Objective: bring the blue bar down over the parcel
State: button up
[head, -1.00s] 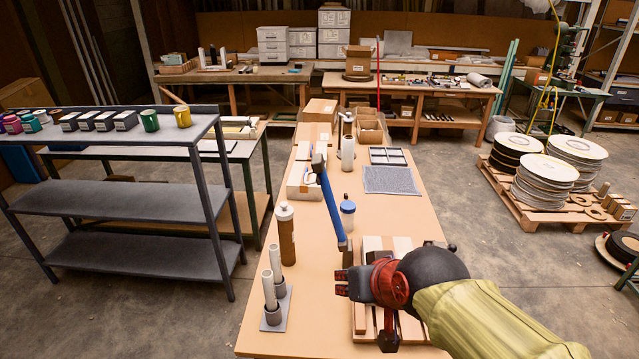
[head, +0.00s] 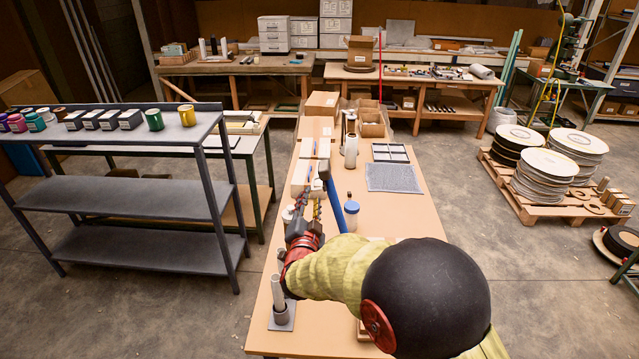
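The blue bar (head: 337,204) stands tilted over the table, its upper end at a dark head and its lower end going behind my arm. My gripper (head: 310,208) is just left of the bar, fingers pointing away from me and a little apart. It looks open and empty, and I see a small gap between it and the bar. The parcel is almost wholly hidden behind my forearm; I cannot make out its shape now.
The long table (head: 405,215) has a grey mesh mat (head: 394,178), a blue-lidded jar (head: 351,213) and boxes (head: 312,148) on it. Pale tubes on a stand (head: 278,303) are close by my wrist. A grey shelf (head: 130,205) stands to the left.

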aim_at(313, 184)
jog(key=w, duration=0.7)
jog(key=shift+w+d, duration=0.15)
jog(key=shift+w, duration=0.15)
jog(key=shift+r, duration=0.1)
jog(key=c, duration=0.7)
grip_shut()
jog(key=shift+r, duration=0.1)
